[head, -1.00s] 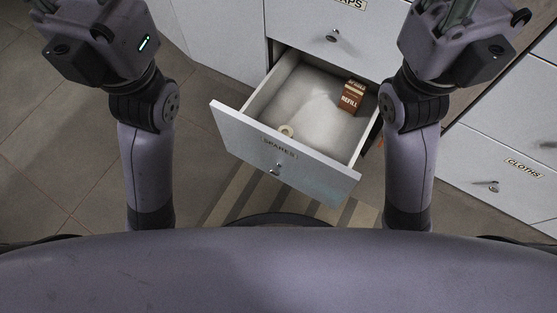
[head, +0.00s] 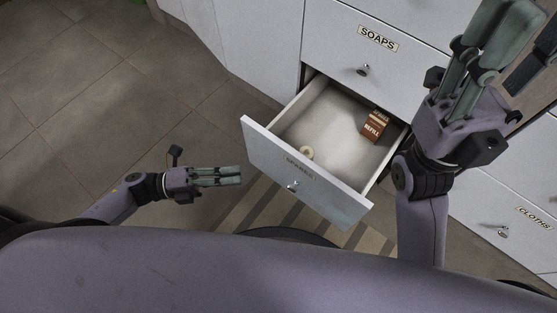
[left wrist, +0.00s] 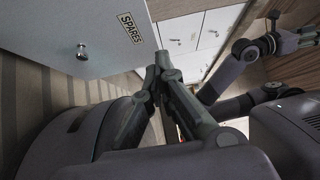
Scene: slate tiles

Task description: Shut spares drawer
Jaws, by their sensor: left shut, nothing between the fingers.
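The spares drawer (head: 300,172) is pulled out below the soaps drawer in the head view, its light inside showing. Its front carries a SPARES label and a small metal knob (head: 293,186). In the left wrist view the drawer front (left wrist: 70,25) fills the upper left. My left gripper (head: 239,175) is shut and empty, pointing right, left of the drawer front and apart from it in the picture. Its closed fingers (left wrist: 162,64) also show in the left wrist view. My right gripper (head: 515,25) is at the upper right; its finger opening is unclear.
A brown REFILL box (head: 373,126) and a pale ring (head: 306,152) lie inside the drawer. The soaps drawer (head: 400,70) above and the cloths drawer (head: 500,205) at right look shut. A striped mat (head: 245,205) lies below. Tiled floor at left is clear.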

